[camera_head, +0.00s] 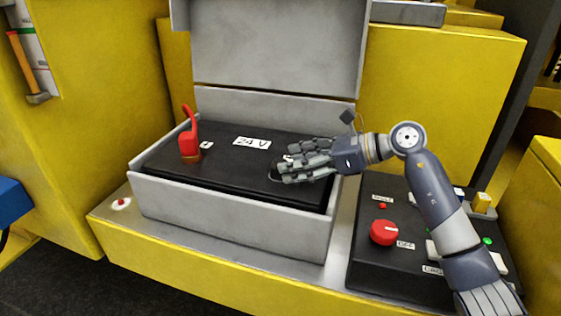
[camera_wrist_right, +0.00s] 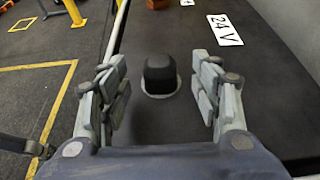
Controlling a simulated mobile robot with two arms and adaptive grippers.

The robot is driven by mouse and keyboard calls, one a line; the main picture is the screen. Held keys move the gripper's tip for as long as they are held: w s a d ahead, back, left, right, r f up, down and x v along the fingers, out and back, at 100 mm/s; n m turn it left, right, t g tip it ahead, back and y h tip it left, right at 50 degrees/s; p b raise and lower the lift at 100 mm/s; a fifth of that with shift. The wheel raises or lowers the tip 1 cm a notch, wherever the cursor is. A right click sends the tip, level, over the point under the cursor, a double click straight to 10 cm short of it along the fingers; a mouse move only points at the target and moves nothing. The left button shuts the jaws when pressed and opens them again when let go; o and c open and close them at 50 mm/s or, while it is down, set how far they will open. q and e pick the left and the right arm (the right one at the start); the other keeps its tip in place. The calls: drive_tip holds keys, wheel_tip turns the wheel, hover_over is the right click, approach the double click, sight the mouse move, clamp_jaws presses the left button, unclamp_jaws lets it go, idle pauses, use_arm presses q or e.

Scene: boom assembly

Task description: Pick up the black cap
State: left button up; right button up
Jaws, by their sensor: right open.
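The black cap (camera_wrist_right: 160,72) stands upright on the dark top of the battery box in the right wrist view, with a pale ring at its base. My right gripper (camera_wrist_right: 163,85) is open, with one finger set on each side of the cap and a gap to both. In the head view my right gripper (camera_head: 287,170) reaches in from the right, low over the battery top, and its fingers mostly hide the cap. My left gripper is in neither view.
The battery (camera_head: 225,165) sits in a grey box (camera_head: 230,222) with its lid (camera_head: 275,50) raised behind. A red terminal cover (camera_head: 190,143) stands at its left. A black control panel (camera_head: 400,275) with a red knob (camera_head: 384,232) lies at the right, under my right arm.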

drive_tip(key=shift+p+x, duration=0.35)
drive_tip(key=shift+x, duration=1.1)
drive_tip(key=shift+d, duration=0.1)
drive_tip(key=shift+c, duration=1.1)
drive_tip(key=shift+r, duration=0.1)
drive_tip(key=c, duration=0.9)
drive_tip(key=shift+c, duration=0.2)
drive_tip(key=shift+r, duration=0.1)
